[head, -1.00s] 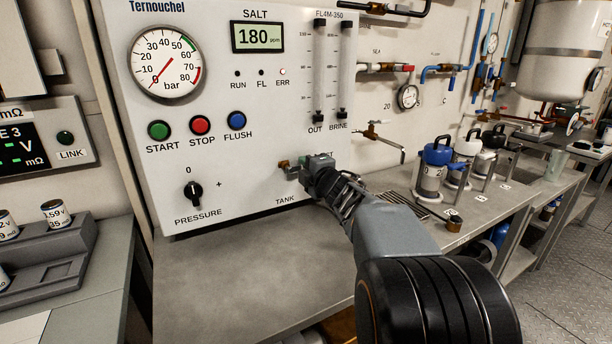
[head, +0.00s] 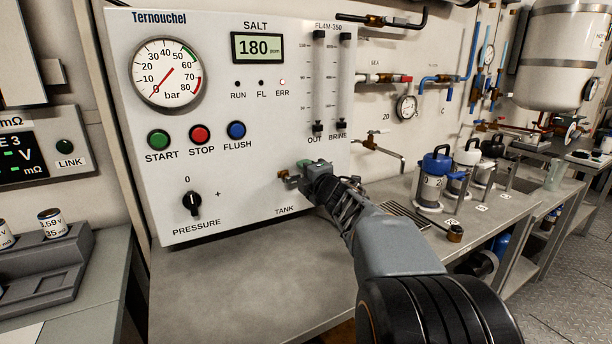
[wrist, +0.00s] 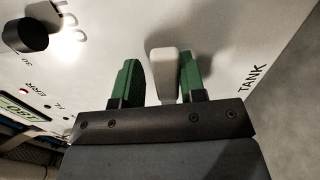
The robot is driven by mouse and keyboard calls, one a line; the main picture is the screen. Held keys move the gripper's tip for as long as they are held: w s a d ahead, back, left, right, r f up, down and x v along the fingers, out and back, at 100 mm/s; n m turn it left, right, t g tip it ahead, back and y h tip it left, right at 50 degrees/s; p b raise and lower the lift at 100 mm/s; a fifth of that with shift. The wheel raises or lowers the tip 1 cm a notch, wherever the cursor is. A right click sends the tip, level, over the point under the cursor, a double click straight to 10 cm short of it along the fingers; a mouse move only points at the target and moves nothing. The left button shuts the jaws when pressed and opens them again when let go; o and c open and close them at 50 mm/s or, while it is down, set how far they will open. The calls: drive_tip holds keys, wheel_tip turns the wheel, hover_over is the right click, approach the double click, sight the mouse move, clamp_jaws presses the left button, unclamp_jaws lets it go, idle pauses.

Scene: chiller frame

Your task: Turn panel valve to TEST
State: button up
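The panel valve is on the lower right of the white panel (head: 250,190), with a brass fitting (head: 283,175) showing left of my gripper. My gripper (head: 307,178) is at the valve and covers much of it in the head view. In the wrist view the valve's pale lever (wrist: 163,68) stands between the two green fingers of my gripper (wrist: 160,85). The fingers are apart; a gap shows on the left of the lever, and the right finger is very close to it. Contact there is unclear. The TANK label (head: 284,211) is readable; the label above the gripper is mostly hidden.
A black PRESSURE knob (head: 191,203) and START, STOP and FLUSH buttons (head: 200,135) are on the panel left of the valve. Wall pipes with a tap (head: 370,143) and blue-lidded jar (head: 433,180) stand to the right. The bench (head: 240,285) below is clear.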

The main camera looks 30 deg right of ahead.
drive_tip(key=shift+o, duration=0.9)
drive_tip(key=s+p, duration=0.2)
drive_tip(key=s, duration=1.2)
drive_tip(key=shift+w, duration=0.1)
